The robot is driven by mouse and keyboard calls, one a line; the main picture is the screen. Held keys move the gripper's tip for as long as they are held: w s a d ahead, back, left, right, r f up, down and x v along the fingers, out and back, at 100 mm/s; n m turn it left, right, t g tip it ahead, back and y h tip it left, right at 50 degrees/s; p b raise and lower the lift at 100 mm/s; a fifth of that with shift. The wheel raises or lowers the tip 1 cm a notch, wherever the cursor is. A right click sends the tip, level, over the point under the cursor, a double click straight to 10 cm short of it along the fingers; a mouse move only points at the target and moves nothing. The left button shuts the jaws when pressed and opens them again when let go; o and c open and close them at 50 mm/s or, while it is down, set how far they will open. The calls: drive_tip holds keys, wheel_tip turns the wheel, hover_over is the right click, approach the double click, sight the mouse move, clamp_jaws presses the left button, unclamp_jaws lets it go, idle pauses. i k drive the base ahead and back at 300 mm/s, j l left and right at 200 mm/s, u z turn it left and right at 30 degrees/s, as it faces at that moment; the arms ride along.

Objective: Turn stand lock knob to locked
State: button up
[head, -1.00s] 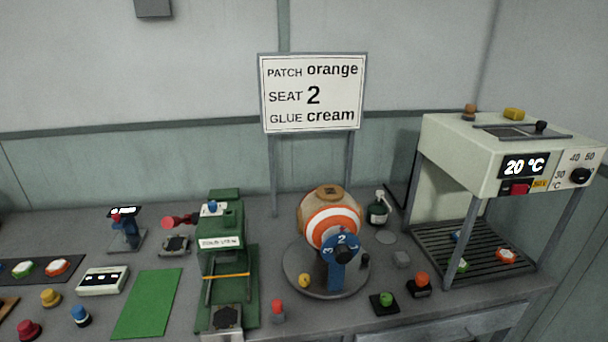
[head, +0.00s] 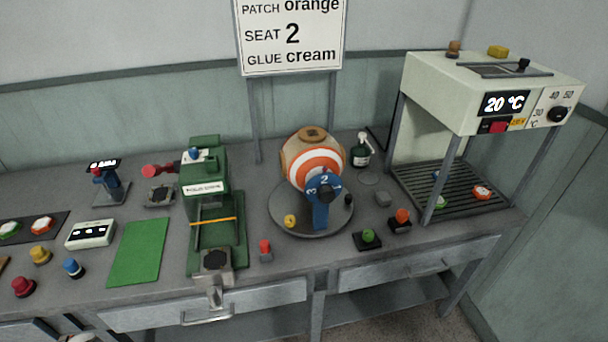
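The ball stand has a round grey turntable (head: 275,212) and a blue upright bracket (head: 320,212) with white numbers, 2 at the top. A tan ball with an orange and white ring patch (head: 312,160) sits in it. A black knob (head: 325,193) is on the bracket's face. A small yellow knob (head: 290,221) is at the turntable's front left, and a small black knob (head: 348,199) at its right. I cannot tell which is the lock knob or its setting. Dark and pale parts at the bottom left edge may be my gripper (head: 62,334), mostly cut off, away from the stand.
A green press (head: 205,185) stands left of the stand. A red-topped peg (head: 265,250), a green button (head: 368,237) and an orange button (head: 401,219) stand near the front edge. A heater (head: 475,95) reading 20 °C is at right. A sign (head: 291,40) stands behind.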

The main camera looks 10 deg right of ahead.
sight(290, 219)
drive_tip(key=i+j+u, duration=0.15)
drive_tip(key=u, duration=0.2)
drive_tip(key=i+u, duration=0.5)
drive_tip(key=u, duration=0.2)
